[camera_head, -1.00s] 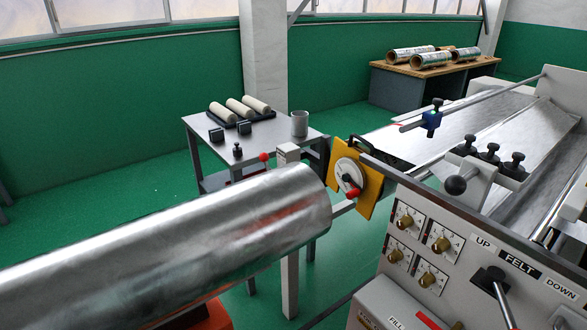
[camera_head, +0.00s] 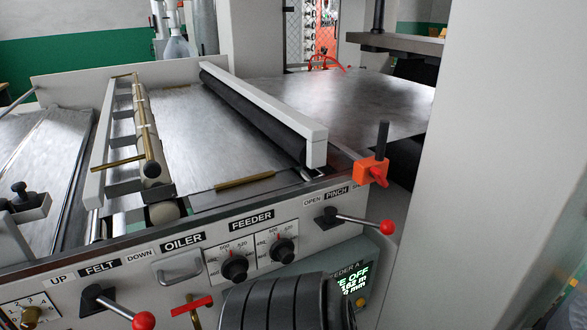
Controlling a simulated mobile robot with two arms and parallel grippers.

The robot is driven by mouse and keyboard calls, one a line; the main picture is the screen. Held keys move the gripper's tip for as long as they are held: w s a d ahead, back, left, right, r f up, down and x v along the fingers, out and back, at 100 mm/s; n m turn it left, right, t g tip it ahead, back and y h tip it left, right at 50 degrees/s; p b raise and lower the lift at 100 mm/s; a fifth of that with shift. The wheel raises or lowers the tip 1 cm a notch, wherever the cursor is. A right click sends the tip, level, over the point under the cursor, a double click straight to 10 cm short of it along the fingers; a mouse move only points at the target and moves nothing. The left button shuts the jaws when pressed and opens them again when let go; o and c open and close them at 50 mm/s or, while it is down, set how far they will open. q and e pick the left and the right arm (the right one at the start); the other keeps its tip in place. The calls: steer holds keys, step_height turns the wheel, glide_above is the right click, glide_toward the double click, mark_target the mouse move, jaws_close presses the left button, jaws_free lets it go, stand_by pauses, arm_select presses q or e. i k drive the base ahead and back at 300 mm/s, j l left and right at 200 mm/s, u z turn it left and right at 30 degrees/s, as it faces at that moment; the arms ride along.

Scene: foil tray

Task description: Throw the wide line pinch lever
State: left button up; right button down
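The pinch lever (camera_head: 362,221) sticks out of the front panel at the right, below the labels OPEN and PINCH. A third label beside them is mostly cut off. The lever has a black hub, a thin metal rod and a red ball knob (camera_head: 387,227). It points right and slightly down, away from the OPEN side. Neither of my grippers is in view. A dark ribbed rounded shape (camera_head: 285,302) stands at the bottom centre, just left of the display; I cannot tell whether it is part of my arm.
A similar red-knobbed felt lever (camera_head: 120,307) is at the lower left. Feeder dials (camera_head: 235,265) sit between the levers. An orange clamp (camera_head: 371,171) stands above the pinch lever. A pale column (camera_head: 480,170) fills the right side, close to the knob. The display (camera_head: 350,280) is partly covered.

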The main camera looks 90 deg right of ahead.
mark_target(387, 227)
steer(key=z, duration=3.4)
